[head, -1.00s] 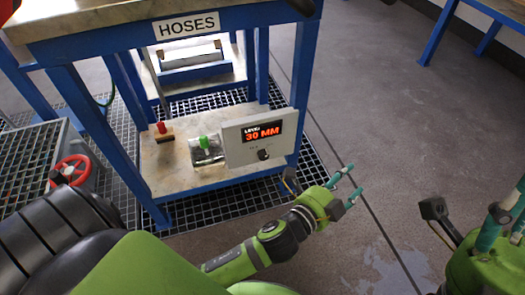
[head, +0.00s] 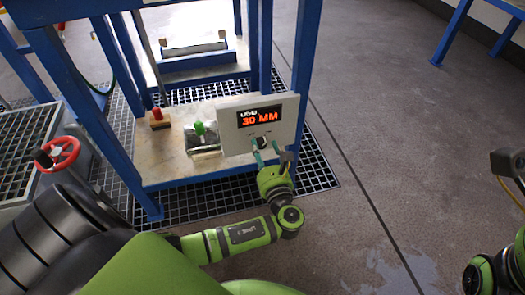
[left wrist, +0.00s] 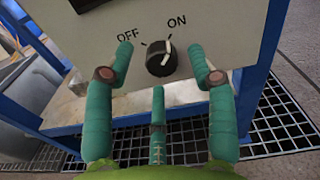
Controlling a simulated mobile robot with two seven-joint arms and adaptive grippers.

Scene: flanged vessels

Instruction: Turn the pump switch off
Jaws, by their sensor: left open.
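The pump switch is a black round knob (left wrist: 161,60) on a pale panel (head: 232,140), with OFF printed at its upper left and ON at its upper right. Its white pointer line leans up and right, toward ON. In the head view the knob (head: 263,143) is partly hidden by my left gripper (head: 263,153). In the left wrist view my left gripper (left wrist: 161,62) is open, its teal fingers on either side of the knob with gaps, and a third finger below it. I cannot tell how far the fingertips are from the panel. Only part of my right arm shows at the right edge.
The panel's display (head: 260,117) reads 30 MM. A red valve wheel (head: 62,153) is at the left.

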